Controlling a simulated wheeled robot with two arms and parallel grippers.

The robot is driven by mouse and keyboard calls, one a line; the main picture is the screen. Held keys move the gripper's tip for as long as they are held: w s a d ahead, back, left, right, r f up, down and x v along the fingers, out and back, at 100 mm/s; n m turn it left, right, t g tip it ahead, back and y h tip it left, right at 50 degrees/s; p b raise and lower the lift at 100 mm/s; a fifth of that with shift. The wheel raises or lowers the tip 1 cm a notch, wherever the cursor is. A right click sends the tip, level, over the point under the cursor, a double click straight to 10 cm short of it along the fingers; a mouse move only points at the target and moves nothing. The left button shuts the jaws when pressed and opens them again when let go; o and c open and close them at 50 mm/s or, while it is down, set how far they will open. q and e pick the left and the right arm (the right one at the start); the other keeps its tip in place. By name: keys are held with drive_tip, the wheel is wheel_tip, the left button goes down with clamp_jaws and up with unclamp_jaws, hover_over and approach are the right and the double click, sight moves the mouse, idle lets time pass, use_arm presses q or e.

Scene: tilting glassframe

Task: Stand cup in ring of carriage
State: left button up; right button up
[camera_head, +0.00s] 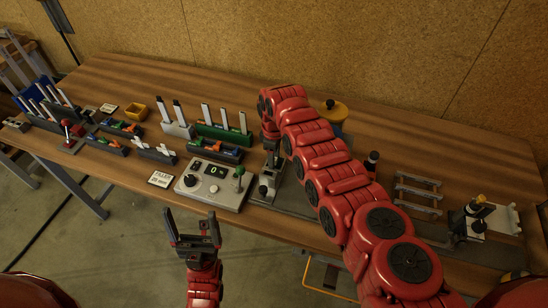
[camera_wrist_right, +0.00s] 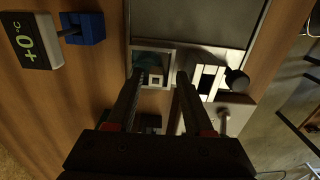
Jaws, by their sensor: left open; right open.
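My right gripper (camera_head: 269,160) points down over the middle of the table, partly hidden by its own arm. In the right wrist view its two fingers (camera_wrist_right: 158,80) are apart. Between and just beyond the fingertips is a pale square frame (camera_wrist_right: 133,62) with a dark teal inside. A small white square piece with a dark centre (camera_wrist_right: 155,79) shows at the frame's lower edge, between the fingers. I cannot tell for sure which of these is the cup or the carriage ring, nor whether they touch. My left gripper (camera_head: 192,228) is open and empty in front of the table edge.
A grey control box (camera_head: 212,186) with a green-knobbed lever stands left of the right gripper. Racks (camera_head: 222,134) with upright white pieces stand behind it. A yellow-topped object (camera_head: 333,108) is behind my right arm. A grey rack (camera_head: 417,190) lies to the right.

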drive_tip(key=shift+r, duration=0.2)
wheel_tip(320, 180, up, 12)
drive_tip(key=b, duration=0.3)
drive_tip(key=shift+s+f, duration=0.1)
idle(0.4)
